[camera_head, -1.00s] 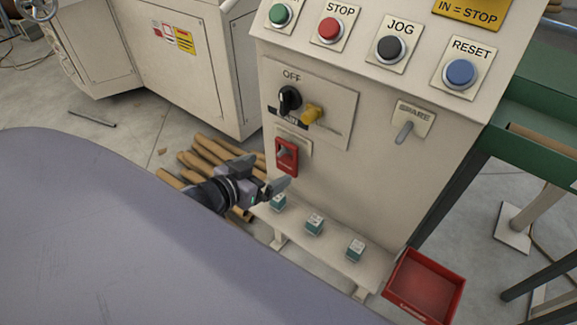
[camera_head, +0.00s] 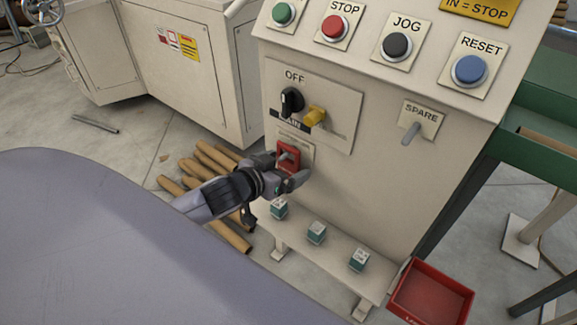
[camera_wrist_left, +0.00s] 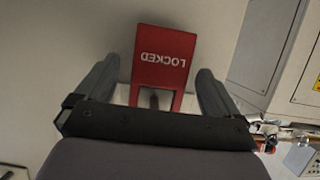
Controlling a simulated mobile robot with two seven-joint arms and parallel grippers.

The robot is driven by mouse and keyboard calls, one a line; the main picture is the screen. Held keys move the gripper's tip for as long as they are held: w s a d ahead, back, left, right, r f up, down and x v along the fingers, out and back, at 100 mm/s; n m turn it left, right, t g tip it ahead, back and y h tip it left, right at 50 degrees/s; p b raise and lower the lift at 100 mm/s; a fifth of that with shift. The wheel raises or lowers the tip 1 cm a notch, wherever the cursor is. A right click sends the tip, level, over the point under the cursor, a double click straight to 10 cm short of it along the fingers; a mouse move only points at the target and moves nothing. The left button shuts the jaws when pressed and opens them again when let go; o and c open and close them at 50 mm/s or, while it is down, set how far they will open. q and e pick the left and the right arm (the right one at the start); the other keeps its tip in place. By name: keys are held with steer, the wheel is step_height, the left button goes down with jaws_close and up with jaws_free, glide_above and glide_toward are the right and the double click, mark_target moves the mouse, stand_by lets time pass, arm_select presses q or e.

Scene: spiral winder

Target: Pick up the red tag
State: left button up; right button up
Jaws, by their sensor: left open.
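The red tag (camera_head: 288,158) hangs on the front of the beige control cabinet, below the OFF/MAIN switch. In the left wrist view the tag (camera_wrist_left: 162,62) shows the word LOCKED, upside down, with a dark peg or hook near its lower edge. My left gripper (camera_head: 284,172) is at the tag. In the wrist view its two fingers (camera_wrist_left: 158,88) are open, one on each side of the tag, with a gap visible on both sides. My right gripper is in neither view.
A black switch knob (camera_head: 291,101) and a yellow padlock-like piece (camera_head: 314,116) sit just above. A ledge below holds several small green-and-white blocks (camera_head: 316,232). A red tray (camera_head: 431,296) is at lower right. Brown tubes (camera_head: 222,160) lie on the floor behind my arm.

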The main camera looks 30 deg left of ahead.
arm_select(q)
steer(key=shift+w, duration=0.15)
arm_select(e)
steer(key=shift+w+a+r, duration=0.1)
arm_select(q)
steer(key=c, duration=1.2)
steer(key=shift+r, duration=0.1)
steer(key=shift+c, duration=0.2)
steer(key=shift+r+p, duration=0.45)
steer(key=shift+r, duration=0.3)
steer(key=shift+s+f, duration=0.15)
steer(key=shift+s, duration=0.5)
steer(key=s+a+p, duration=0.1)
steer(key=s+p, duration=0.1)
steer(key=s, duration=1.4)
steer(key=shift+s+a, duration=0.25)
steer(key=shift+s, duration=0.1)
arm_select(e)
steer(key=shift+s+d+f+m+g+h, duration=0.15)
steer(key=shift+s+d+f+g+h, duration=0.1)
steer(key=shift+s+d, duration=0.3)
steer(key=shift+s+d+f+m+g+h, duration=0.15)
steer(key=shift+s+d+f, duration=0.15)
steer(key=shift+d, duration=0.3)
